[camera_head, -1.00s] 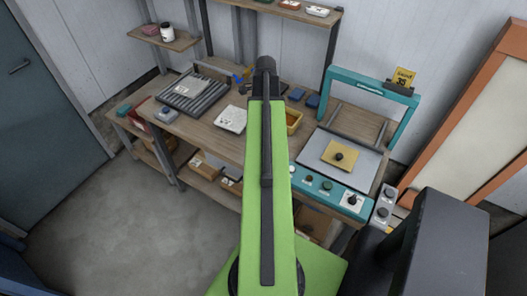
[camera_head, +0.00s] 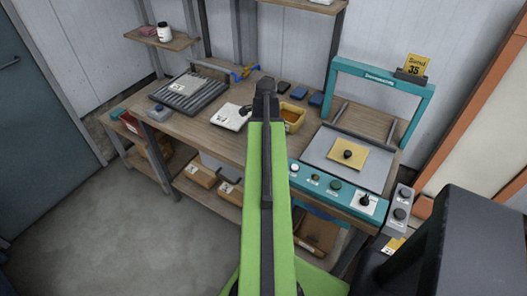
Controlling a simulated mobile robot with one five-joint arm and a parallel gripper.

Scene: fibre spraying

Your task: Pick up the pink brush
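A small pinkish block-like thing (camera_head: 147,31) lies on the small wall shelf at the upper left, beside a white jar. It is too small to tell whether it is the pink brush; no other clearly pink thing shows. My green arm rises up the middle of the view and ends in a dark joint over the workbench, well right of the shelf. I cannot make out any gripper fingers.
The small shelf (camera_head: 180,43) holds the jar (camera_head: 164,31). The wooden workbench (camera_head: 190,127) carries a ribbed grey tray (camera_head: 205,98), a white pad (camera_head: 228,119), a yellow bin (camera_head: 293,125) and a teal-framed press (camera_head: 345,73). The floor at left is clear.

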